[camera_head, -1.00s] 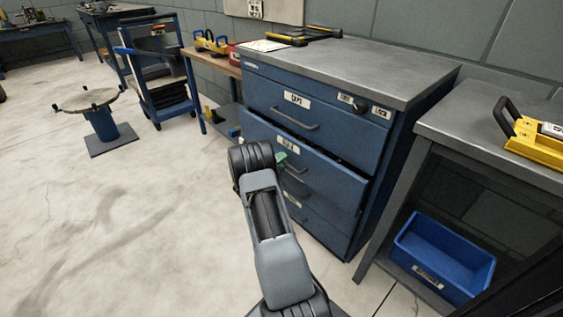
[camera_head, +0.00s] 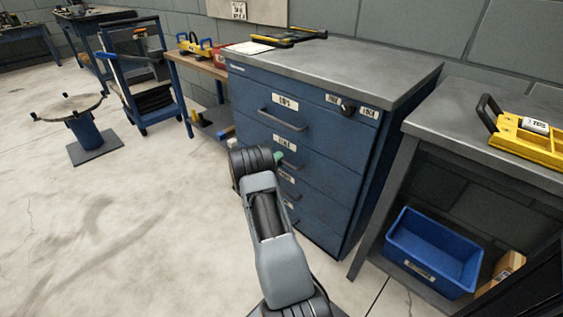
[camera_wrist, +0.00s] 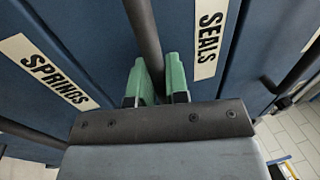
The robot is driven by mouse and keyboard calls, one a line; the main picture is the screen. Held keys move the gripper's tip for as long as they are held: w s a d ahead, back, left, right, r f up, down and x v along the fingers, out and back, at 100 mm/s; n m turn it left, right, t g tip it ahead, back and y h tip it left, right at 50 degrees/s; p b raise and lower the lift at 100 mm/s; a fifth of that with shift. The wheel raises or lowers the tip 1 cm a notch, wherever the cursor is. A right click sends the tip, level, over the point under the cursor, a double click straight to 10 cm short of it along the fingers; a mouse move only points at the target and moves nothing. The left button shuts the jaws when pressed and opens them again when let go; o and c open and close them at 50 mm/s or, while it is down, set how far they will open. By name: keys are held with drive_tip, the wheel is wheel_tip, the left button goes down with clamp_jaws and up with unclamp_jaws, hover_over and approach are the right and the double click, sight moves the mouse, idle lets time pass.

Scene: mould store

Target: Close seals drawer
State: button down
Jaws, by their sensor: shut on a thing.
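The seals drawer (camera_head: 325,172) is the second one down in the blue cabinet. Its front looks flush with the drawers around it. Its SEALS label (camera_wrist: 209,42) shows in the wrist view. My gripper (camera_wrist: 158,70) has its green fingers on either side of the dark bar handle (camera_wrist: 144,30) beside that label, shut on it. In the head view only a bit of the gripper (camera_head: 279,157) shows, at the handle; my arm hides the rest. The SPRINGS label (camera_wrist: 45,72) is on the drawer below.
The caps drawer (camera_head: 315,112) above is shut, with a lock at its right. At right, a grey bench (camera_head: 455,125) holds a yellow tool carrier (camera_head: 530,142), with a blue bin (camera_head: 435,250) below. Open floor lies left, with a round stand (camera_head: 85,130) and a cart (camera_head: 150,95).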

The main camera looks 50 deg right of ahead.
drive_tip(key=shift+d+r, duration=0.1)
drive_tip(key=shift+d, duration=0.05)
drive_tip(key=c, duration=1.4)
unclamp_jaws()
drive_tip(key=shift+s+d, duration=0.1)
drive_tip(key=shift+d, duration=0.1)
drive_tip(key=shift+o, duration=1.2)
drive_tip(key=shift+a, duration=0.15)
drive_tip(key=a+f+p, duration=0.2)
drive_tip(key=a+p, duration=0.1)
drive_tip(key=a, duration=1)
drive_tip(key=shift+a+f, duration=0.35)
drive_tip(key=shift+f, duration=0.05)
